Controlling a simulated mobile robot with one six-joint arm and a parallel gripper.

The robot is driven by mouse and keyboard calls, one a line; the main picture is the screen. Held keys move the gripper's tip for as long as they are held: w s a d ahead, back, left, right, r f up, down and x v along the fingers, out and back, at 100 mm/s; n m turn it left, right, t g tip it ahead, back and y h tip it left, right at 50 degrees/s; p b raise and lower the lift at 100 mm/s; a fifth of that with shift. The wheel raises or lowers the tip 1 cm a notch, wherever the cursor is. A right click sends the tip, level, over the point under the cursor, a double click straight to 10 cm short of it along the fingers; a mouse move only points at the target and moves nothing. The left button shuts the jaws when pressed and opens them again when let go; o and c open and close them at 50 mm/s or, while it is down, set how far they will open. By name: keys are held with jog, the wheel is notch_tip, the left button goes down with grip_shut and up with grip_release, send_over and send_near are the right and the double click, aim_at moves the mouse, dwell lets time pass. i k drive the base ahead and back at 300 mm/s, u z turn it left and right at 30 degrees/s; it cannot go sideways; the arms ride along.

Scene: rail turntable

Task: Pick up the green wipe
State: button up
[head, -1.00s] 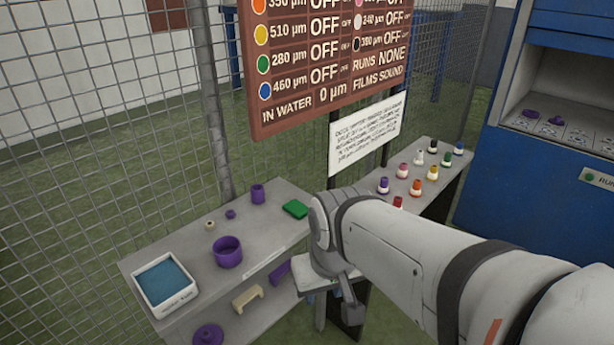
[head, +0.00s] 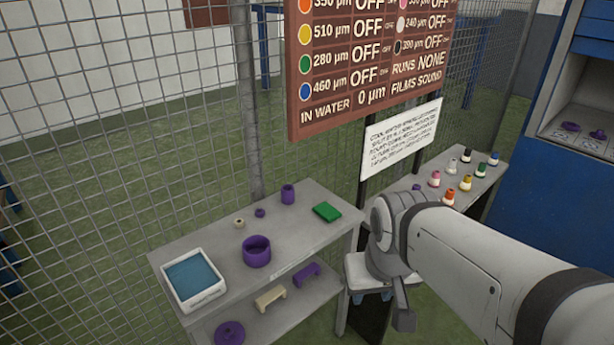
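The green wipe (head: 327,212) lies flat near the right end of the grey bench top (head: 225,225). It is unobstructed, and nothing touches it. My arm comes in from the lower right, and its wrist is to the right of the bench. A grey finger-like part of my gripper (head: 403,318) points down there, apart from the wipe and lower in the picture. The rest of the gripper is hidden behind my wrist, so its opening does not show.
A white tray with a blue inside (head: 222,288), a purple ring pot (head: 257,251) and a purple bottle-like piece (head: 288,194) share the bench. Purple and cream parts lie on the lower shelf. Small bottles (head: 465,183) stand on a farther bench. Wire mesh and a sign stand behind.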

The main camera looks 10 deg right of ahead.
aim_at(327, 212)
jog(key=i, duration=0.9)
